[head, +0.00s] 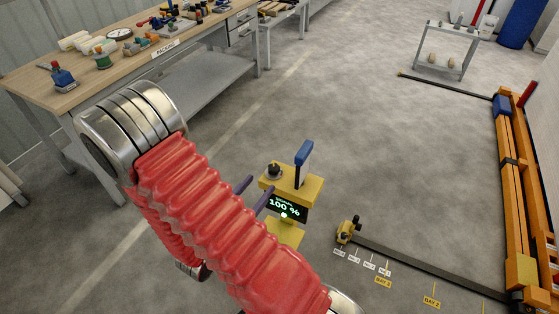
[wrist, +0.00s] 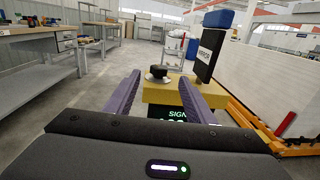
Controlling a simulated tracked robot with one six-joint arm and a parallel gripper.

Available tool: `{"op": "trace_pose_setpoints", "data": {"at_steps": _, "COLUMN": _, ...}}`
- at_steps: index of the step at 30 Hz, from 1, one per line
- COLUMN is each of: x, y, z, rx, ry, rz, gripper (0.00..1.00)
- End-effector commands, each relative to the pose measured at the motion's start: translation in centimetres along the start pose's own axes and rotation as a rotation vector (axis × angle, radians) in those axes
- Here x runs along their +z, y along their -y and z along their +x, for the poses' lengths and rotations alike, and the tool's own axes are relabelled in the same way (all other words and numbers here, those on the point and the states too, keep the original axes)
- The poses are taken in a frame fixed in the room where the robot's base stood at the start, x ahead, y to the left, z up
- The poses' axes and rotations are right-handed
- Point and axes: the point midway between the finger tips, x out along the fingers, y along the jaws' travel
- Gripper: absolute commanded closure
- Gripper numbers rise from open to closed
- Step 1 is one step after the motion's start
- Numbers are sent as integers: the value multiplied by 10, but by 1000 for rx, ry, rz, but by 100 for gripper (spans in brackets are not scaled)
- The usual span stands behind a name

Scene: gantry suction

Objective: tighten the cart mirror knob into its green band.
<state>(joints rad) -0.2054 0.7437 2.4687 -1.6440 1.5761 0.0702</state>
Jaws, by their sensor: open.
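A yellow cart post (head: 291,234) stands on the floor in the middle of the head view. A dark round knob (head: 274,170) sits on its top, beside an upright blue-backed mirror plate (head: 304,164). The dark display (head: 287,208) on its front reads 100 % in green, with a lit spot below. My gripper (head: 260,185) is open, its two purple fingers in front of the post. In the wrist view the knob (wrist: 158,73) shows beyond and between the fingertips, apart from both. The plate (wrist: 207,53) there bears a label. I cannot make out a green band.
A workbench (head: 160,48) with many small parts stands at the back left. An orange gantry rail (head: 520,190) runs along the right. A low dark rail (head: 430,265) with floor labels lies right of the post. A grey rack (head: 445,50) stands far back; open floor lies between.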

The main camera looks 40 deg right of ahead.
Motion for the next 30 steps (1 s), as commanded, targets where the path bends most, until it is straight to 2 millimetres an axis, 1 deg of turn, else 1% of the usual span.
{"op": "trace_pose_setpoints", "data": {"at_steps": 8, "x": 0, "y": 1, "z": 22, "rx": -4, "ry": 0, "rz": 1, "gripper": 51}}
{"op": "trace_pose_setpoints", "data": {"at_steps": 30, "x": 0, "y": 1, "z": 97, "rx": -5, "ry": 0, "rz": 0, "gripper": 51}}
